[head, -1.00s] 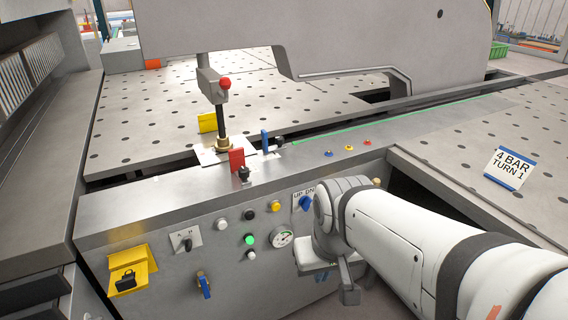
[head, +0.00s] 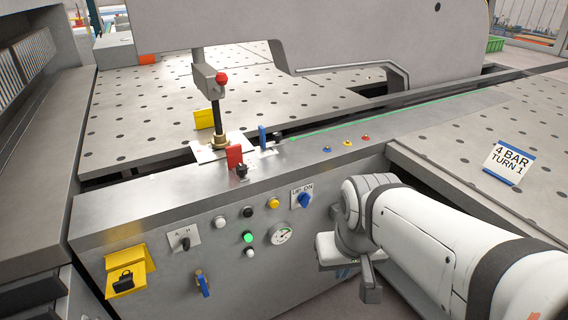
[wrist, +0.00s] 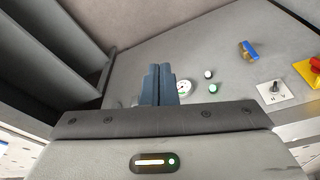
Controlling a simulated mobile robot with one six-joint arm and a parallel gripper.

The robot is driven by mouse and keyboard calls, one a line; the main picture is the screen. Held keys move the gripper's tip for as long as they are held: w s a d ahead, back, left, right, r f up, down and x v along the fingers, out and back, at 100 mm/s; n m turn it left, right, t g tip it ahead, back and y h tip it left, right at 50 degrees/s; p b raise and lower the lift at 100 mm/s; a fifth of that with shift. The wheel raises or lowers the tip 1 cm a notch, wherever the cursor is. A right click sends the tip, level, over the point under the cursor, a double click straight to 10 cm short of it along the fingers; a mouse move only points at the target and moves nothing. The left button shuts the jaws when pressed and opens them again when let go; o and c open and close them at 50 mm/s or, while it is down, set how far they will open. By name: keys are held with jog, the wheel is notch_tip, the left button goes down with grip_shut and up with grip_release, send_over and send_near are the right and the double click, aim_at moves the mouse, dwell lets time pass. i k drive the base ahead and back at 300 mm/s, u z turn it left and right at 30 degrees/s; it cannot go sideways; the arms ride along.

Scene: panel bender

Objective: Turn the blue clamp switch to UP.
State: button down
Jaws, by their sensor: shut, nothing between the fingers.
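The blue clamp switch (head: 304,200) sits on a small plate marked UP and DN on the front panel, right of the yellow button. Its knob looks tilted, its upper end toward the right-hand mark; the exact setting is too small to read surely. In the wrist view my gripper (wrist: 160,68) has its two dark fingers together, with nothing between them. The fingertips point toward the grey panel beside the gauge. The switch does not show in the wrist view. In the head view my arm stands to the right of the switch, apart from it, and hides the fingers.
Near the switch are a pressure gauge (head: 281,234), a yellow button (head: 273,203) and a lit green button (head: 247,238). A blue-handled valve (head: 203,284) sits lower left. A red handle (head: 234,157) stands on the ledge above. The plate's left side is clear.

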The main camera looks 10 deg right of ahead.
aim_at(304, 198)
jog(key=u, duration=2.3)
jog(key=k, duration=1.65)
jog(key=z, duration=1)
jog(key=i, duration=1)
jog(key=z, duration=0.05)
